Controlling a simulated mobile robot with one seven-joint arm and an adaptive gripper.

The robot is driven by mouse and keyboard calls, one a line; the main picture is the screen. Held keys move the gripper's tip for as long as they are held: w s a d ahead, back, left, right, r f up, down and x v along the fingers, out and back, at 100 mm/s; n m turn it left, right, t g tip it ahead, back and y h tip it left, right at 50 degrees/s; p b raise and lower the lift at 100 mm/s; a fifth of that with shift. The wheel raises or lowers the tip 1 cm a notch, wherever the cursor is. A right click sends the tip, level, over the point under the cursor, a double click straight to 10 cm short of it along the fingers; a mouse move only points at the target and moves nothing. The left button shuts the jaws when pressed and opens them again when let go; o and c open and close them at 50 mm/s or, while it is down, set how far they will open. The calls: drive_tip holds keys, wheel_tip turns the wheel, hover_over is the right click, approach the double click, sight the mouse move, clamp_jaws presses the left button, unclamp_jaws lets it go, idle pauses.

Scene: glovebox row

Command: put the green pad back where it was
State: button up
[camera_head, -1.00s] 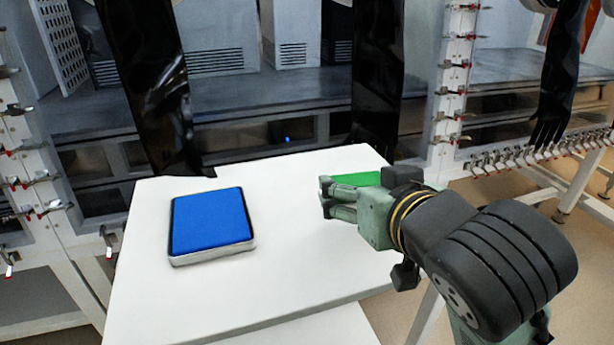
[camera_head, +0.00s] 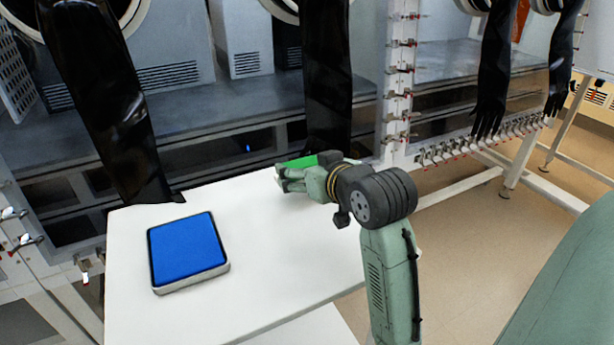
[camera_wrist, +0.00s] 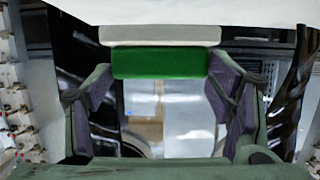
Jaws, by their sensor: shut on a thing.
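The green pad (camera_head: 300,162) shows at the far right corner of the white table, partly hidden by my gripper (camera_head: 284,178). In the wrist view the green pad (camera_wrist: 160,62) lies between my two fingers, with a pale strip along its upper side. My gripper is shut on it. I cannot tell whether the pad touches the table or is held a little above it. A blue pad (camera_head: 188,248) in a dark-rimmed, pale-sided holder lies on the left part of the table.
The white table (camera_head: 262,255) is bare between the blue pad and my gripper. Black gloves hang from the glovebox behind it, one left (camera_head: 105,110) and one just behind my gripper (camera_head: 327,90). Clamps line the post (camera_head: 398,85) at right. Open floor (camera_head: 470,250) lies right.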

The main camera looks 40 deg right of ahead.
drive_tip(key=shift+w+d+f, duration=0.1)
drive_tip(key=shift+w+d, duration=0.1)
drive_tip(key=shift+d, duration=0.05)
drive_tip(key=shift+f+p, duration=0.35)
drive_tip(key=shift+f, duration=1.35)
drive_tip(key=o, duration=1.1)
drive_tip(key=shift+f, duration=0.15)
drive_tip(key=shift+o, duration=0.2)
drive_tip(key=b+v, duration=0.2)
drive_tip(key=v, duration=1)
drive_tip(key=shift+a, duration=0.1)
